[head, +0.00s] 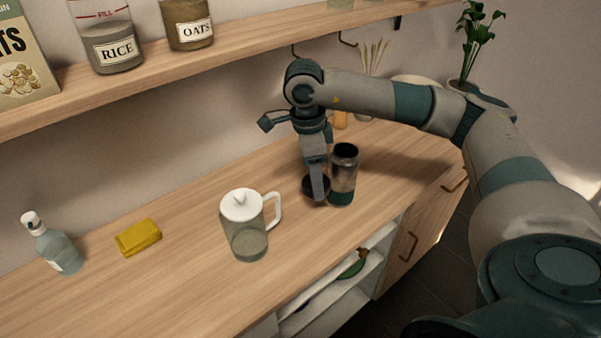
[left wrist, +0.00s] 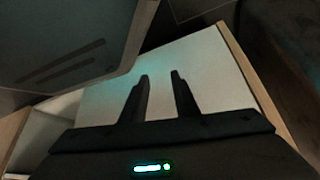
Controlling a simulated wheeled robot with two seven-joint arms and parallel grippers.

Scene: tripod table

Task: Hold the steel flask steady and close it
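The steel flask (head: 343,176) stands upright on the wooden counter, with a dark open-looking mouth and a dark green base band. A small dark round lid (head: 309,186) is just left of it. My right gripper (head: 317,190) points down at the lid, one finger crossing in front of it. The other finger is hidden, so I cannot tell whether it grips the lid. My left gripper (left wrist: 160,95) shows only in the left wrist view, its two fingers apart with nothing between them. The flask is not held by it.
A glass pitcher with white lid (head: 247,230) stands left of the lid and flask. A shelf (head: 160,75) with jars overhangs the back. Open white shelving (head: 335,290) is below the counter's front edge.

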